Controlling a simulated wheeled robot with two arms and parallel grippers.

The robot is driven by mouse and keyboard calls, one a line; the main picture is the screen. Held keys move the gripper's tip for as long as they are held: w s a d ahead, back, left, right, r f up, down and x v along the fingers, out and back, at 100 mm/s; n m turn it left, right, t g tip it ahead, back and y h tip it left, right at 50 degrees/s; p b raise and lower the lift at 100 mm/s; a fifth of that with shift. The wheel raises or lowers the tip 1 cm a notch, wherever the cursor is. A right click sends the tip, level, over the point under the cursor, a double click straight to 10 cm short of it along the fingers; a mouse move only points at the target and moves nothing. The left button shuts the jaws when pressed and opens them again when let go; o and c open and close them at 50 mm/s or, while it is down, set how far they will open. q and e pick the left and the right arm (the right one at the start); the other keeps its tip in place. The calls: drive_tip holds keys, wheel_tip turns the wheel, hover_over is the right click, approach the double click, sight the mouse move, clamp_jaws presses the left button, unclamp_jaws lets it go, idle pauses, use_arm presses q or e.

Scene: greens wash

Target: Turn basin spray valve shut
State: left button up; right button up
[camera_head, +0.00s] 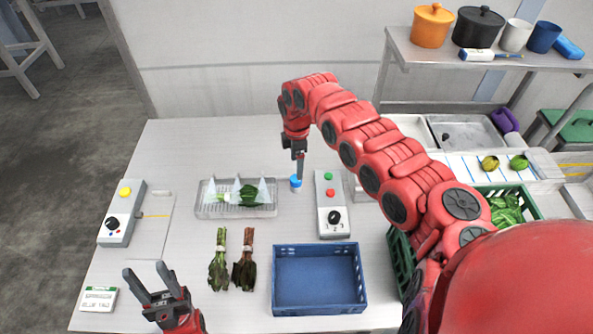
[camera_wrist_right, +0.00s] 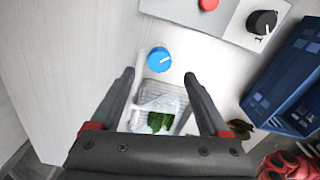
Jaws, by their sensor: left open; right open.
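The spray valve is a small round blue knob (camera_head: 296,184) on the table, just right of the clear basin (camera_head: 210,211). In the right wrist view the blue knob (camera_wrist_right: 159,59) lies just beyond the fingertips, with a pale mark on its top. My right gripper (camera_head: 300,173) points down above the knob. It also shows in the right wrist view (camera_wrist_right: 159,75) with its fingers apart and nothing between them; I cannot tell whether they touch the knob. The basin holds green leaves (camera_head: 248,195) and pale cone-shaped sprays. My left gripper (camera_head: 144,271) is open and empty at the front left.
A grey control box (camera_head: 331,190) with buttons and a black dial stands right of the knob. Another box (camera_head: 121,212) stands at the left. Two leafy bunches (camera_head: 218,262) (camera_head: 244,262) and a blue crate (camera_head: 318,247) lie in front. Table behind the basin is clear.

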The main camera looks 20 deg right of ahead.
sight(296, 180)
wheel_tip(296, 180, down, 5)
drive_tip(key=shift+a+r+p, duration=0.1)
drive_tip(key=shift+p, duration=0.35)
drive_tip(key=shift+f, duration=0.8)
drive_tip(key=shift+c, duration=0.3)
clamp_jaws()
